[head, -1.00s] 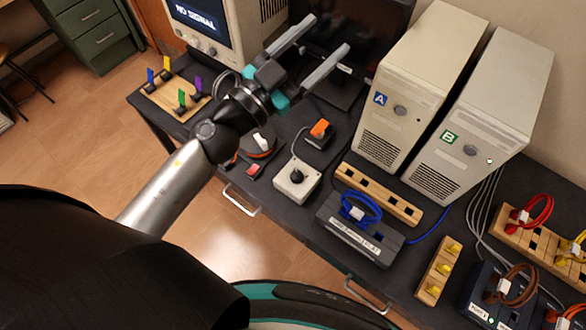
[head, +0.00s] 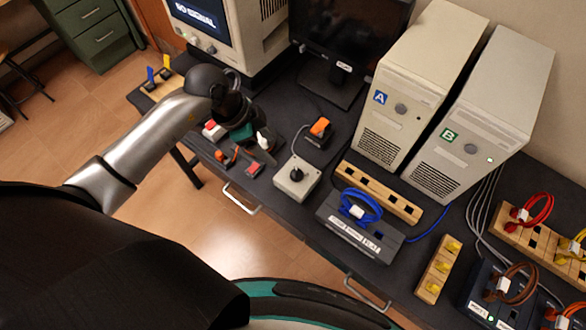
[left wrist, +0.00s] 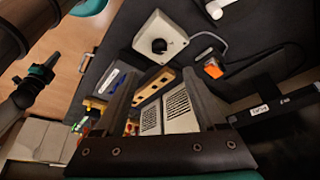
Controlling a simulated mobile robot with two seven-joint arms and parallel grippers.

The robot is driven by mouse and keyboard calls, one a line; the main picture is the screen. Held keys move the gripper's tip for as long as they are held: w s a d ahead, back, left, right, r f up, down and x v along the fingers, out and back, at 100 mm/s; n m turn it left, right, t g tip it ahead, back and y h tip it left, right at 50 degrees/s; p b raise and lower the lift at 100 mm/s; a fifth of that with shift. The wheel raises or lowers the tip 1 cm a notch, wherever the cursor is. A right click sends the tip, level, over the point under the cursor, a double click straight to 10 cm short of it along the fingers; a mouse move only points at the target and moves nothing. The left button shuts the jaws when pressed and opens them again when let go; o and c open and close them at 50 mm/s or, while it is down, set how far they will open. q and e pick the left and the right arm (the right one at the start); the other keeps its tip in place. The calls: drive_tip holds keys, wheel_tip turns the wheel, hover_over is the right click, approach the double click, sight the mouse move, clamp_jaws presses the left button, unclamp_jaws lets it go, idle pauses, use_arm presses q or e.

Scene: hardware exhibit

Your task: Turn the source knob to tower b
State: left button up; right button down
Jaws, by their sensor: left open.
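The source knob is a round black knob (head: 296,174) on a small white box (head: 288,188), which stands on the dark desk in front of tower A. I cannot make out its pointer's direction. Tower B (head: 480,120) is the right beige case, with a green B label and a small lit light. In the left wrist view the knob (left wrist: 159,46) shows beyond the fingertips. My left gripper (head: 248,158) is open and empty, pointing down left of the box and apart from it. A dark arm with a teal part (left wrist: 38,78) in the left wrist view seems to be my right one.
Tower A (head: 415,75) stands left of tower B. An orange-topped block (head: 320,129) sits behind the knob box. A grey holder with a blue cable (head: 360,207) and a wooden slotted rail (head: 380,193) are to the right. A NO SIGNAL monitor (head: 205,17) stands behind my left arm.

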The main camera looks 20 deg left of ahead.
sight(295, 173)
use_arm(q)
drive_tip(key=b+x, duration=0.2)
drive_tip(key=x, duration=1.2)
drive_tip(key=shift+w+d+f+b, duration=0.1)
drive_tip(key=shift+d+f+b, duration=0.15)
drive_tip(key=shift+f+b, duration=0.1)
drive_tip(key=shift+c, duration=0.4)
clamp_jaws()
